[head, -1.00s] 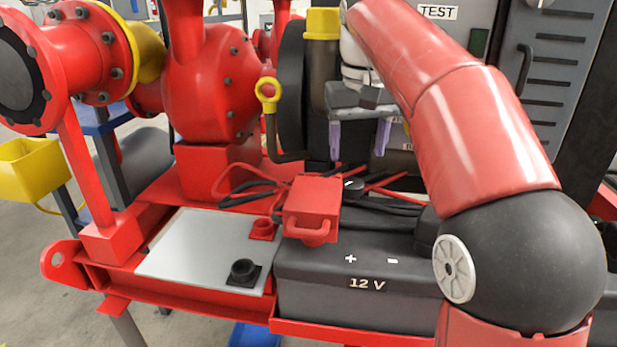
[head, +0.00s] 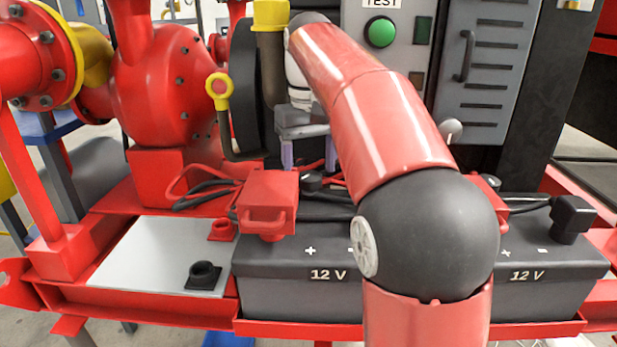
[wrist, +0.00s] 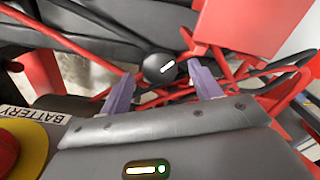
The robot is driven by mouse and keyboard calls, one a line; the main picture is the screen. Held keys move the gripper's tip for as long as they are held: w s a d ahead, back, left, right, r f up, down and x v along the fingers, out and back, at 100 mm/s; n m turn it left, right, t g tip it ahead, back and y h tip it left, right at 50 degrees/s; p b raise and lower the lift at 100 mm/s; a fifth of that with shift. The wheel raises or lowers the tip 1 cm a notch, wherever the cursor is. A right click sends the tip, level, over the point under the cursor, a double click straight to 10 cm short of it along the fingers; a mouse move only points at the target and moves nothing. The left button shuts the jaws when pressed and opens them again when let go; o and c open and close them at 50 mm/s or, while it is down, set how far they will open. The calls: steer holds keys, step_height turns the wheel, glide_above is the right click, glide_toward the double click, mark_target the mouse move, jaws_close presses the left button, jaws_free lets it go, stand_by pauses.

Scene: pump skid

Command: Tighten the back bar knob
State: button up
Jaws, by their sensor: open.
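A round black knob (head: 313,180) with a white mark sits behind the left 12 V battery, just right of the red terminal cover. In the wrist view the knob (wrist: 158,67) shows between and just beyond the fingertips. My gripper (head: 309,158) points down above the knob with its two purple fingers apart. I cannot tell the exact gap to the knob. My arm hides part of the area to the right, and the bar under the knob is not clear.
The red terminal cover (head: 268,203) stands close left of the knob. Red and black cables (head: 205,188) run around it. The left battery (head: 290,265) is in front. A grey panel with a green button (head: 381,32) and a dark pipe with a yellow cap (head: 270,15) stand behind.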

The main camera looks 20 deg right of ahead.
steer(key=shift+f, duration=1)
steer(key=shift+c, duration=0.4)
steer(key=c, duration=0.9)
steer(key=shift+r, duration=0.1)
steer(key=shift+r+n+p, duration=0.1)
steer(key=shift+n+p, duration=0.75)
steer(key=shift+n, duration=0.05)
steer(key=shift+n+p, duration=1.35)
steer(key=shift+n, duration=0.75)
